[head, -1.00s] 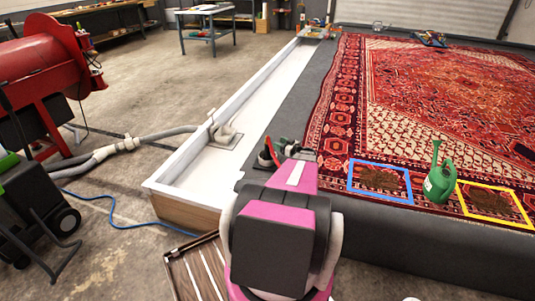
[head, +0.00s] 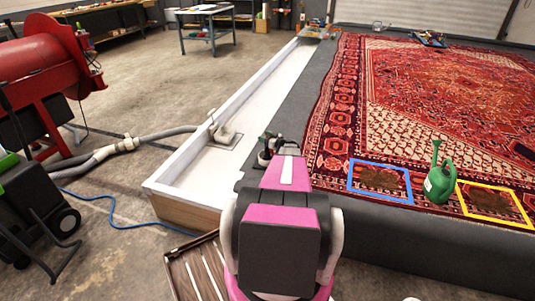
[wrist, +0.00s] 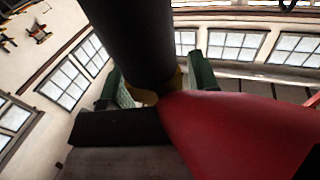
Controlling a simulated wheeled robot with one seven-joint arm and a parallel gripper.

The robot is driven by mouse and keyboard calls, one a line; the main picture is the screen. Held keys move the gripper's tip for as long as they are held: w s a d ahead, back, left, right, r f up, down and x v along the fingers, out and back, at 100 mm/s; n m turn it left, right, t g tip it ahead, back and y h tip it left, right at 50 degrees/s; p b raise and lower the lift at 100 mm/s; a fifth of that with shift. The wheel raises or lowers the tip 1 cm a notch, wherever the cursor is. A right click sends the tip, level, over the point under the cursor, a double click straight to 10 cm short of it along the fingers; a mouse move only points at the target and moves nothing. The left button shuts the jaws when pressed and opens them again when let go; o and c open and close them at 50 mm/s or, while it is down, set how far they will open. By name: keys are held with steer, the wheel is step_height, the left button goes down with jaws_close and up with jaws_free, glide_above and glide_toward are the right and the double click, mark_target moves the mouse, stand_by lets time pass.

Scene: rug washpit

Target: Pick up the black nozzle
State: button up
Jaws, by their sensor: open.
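A black cylindrical part (wrist: 128,40), which looks like the black nozzle, fills the upper middle of the wrist view, very close to the camera. A smooth red part (wrist: 235,130) extends from near its lower end to the lower right, and a small yellowish part shows at the junction. My gripper (wrist: 160,82) is open, with green finger pads on either side of the black part's lower end. I cannot tell whether they touch it. In the head view my gripper (head: 270,146) is over the dark border beside the white channel; my arm hides most of the nozzle's surroundings.
A patterned red rug (head: 440,90) covers the platform at right. A green watering can (head: 439,182) stands between a blue frame (head: 380,197) and a yellow frame (head: 497,218). The white channel (head: 245,100) runs along the left. A grey hose (head: 165,134) enters it.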

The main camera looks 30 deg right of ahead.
steer(key=c, duration=0.8)
steer(key=shift+r, duration=0.1)
